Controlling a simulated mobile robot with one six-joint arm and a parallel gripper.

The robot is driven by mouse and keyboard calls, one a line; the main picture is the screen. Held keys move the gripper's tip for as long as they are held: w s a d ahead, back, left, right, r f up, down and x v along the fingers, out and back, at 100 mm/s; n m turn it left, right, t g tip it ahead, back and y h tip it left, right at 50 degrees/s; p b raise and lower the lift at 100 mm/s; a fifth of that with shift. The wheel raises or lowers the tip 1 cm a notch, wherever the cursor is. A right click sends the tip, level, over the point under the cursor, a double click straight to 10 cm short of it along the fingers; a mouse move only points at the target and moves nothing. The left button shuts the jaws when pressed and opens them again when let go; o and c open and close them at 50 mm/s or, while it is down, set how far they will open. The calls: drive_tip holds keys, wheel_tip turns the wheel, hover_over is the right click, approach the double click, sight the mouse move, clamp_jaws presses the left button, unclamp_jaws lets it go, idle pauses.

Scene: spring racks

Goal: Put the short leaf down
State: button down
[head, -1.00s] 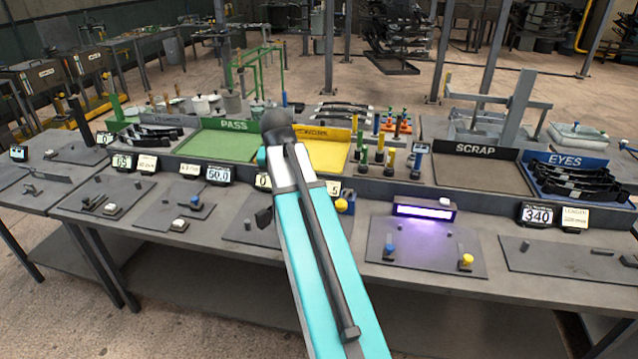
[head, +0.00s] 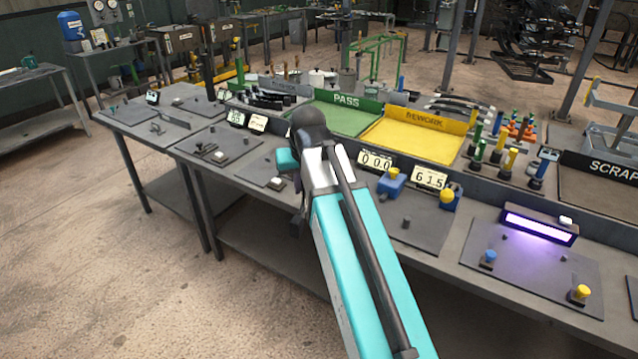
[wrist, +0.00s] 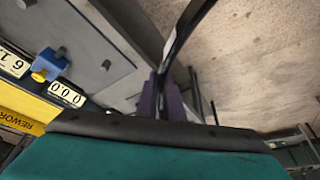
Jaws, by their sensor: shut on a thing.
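My gripper (wrist: 165,103) is shut on the short leaf (wrist: 179,40), a dark, thin, curved strip. In the wrist view the leaf runs from the purple fingers up to the top edge, with bare floor behind much of it. Its far end is cut off by the frame. In the head view my own teal arm covers the middle, and I cannot make out the leaf there.
The workbench edge lies close by. A blue-and-yellow fixture (head: 391,183) and number displays stand on it. Behind are the green PASS tray (head: 345,119) and yellow REWORK tray (head: 418,138). A lit purple lamp (head: 540,226) is at right. Floor at left is clear.

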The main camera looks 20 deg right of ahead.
drive_tip(key=shift+a+f+n+b, duration=0.4)
drive_tip(key=shift+a+f+b, duration=0.45)
drive_tip(key=shift+a+f, duration=0.3)
drive_tip(key=shift+a, duration=0.15)
